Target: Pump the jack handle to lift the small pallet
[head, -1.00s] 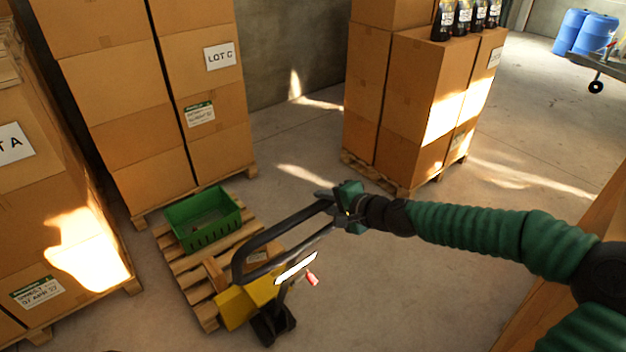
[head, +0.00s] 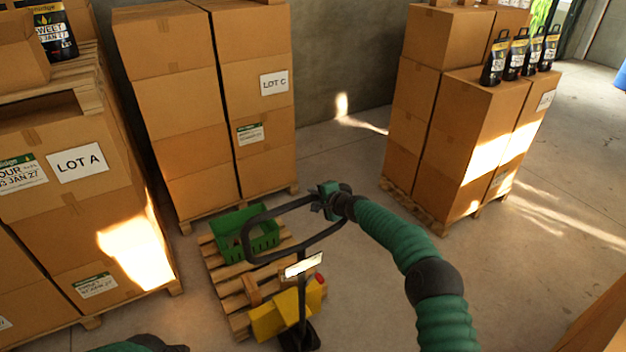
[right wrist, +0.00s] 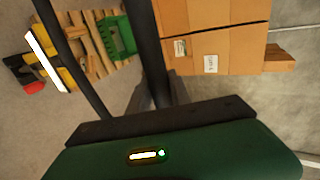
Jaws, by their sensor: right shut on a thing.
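The jack's dark looped handle (head: 246,240) stands above its yellow body (head: 290,308). My right gripper (head: 328,200) is shut on the far right part of the loop. In the right wrist view, the handle's dark bars (right wrist: 70,55) run up from the green gripper body; the fingertips are hard to make out. The small wooden pallet (head: 232,290) lies behind and left of the jack, with a green crate (head: 265,243) on it. The handle partly covers the crate. Whether the pallet is clear of the floor I cannot tell. My left gripper is not in view.
Stacked cartons marked LOT A (head: 80,163) stand at left, and LOT C cartons (head: 180,120) behind the small pallet. The floor (head: 370,290) right of the jack is clear. Part of my left arm shows at the bottom left.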

